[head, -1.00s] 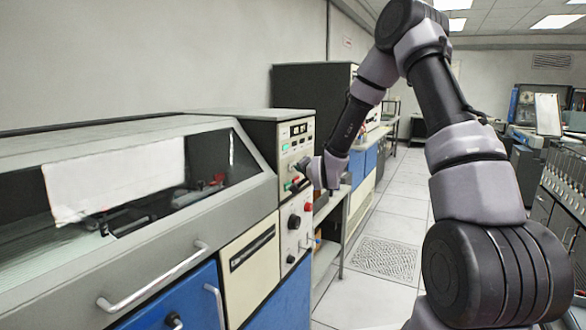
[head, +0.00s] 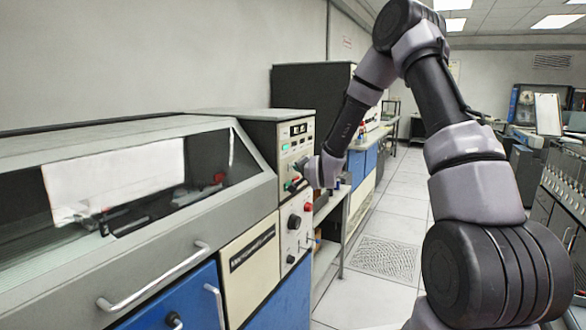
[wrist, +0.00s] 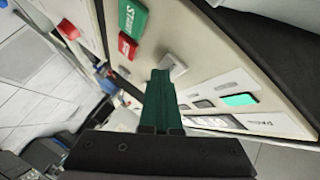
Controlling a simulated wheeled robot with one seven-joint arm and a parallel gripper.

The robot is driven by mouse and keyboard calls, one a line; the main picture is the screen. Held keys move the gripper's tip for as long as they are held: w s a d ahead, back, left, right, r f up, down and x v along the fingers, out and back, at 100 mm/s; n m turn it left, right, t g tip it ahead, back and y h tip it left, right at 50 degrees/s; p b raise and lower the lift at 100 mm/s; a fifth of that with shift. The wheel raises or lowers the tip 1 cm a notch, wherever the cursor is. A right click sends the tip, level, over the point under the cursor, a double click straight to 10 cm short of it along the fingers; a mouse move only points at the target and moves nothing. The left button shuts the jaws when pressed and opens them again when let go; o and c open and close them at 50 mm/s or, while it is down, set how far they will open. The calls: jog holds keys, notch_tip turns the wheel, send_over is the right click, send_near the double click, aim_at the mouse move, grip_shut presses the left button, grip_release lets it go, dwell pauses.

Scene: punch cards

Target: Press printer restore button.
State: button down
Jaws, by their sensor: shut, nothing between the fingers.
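The printer's pale control panel (head: 291,157) stands at the end of the grey printer cabinet (head: 190,251). In the wrist view it carries a green START button (wrist: 132,18), a red button (wrist: 127,46), a light grey unmarked-looking button (wrist: 173,65) and a lit green key (wrist: 239,99). No restore label is readable. My gripper (wrist: 160,73) has its green fingers shut and empty. Its tips are right by the light grey button; whether they touch it I cannot tell. In the head view my gripper (head: 301,170) is at the panel face, covering part of it.
Below the panel is a lower plate with a black knob (head: 294,221) and a red knob (head: 308,208). A metal handle (head: 155,281) juts from the printer front. A shelf stands just right of the panel. The tiled aisle (head: 390,228) is clear.

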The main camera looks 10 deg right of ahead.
jog(key=shift+d, duration=0.1)
jog(key=shift+s+d, duration=0.5)
jog(key=shift+d, duration=0.05)
jog(key=shift+s+d, duration=0.75)
jog(key=shift+d, duration=0.3)
jog(key=shift+s+d, duration=0.75)
jog(key=shift+d, duration=0.25)
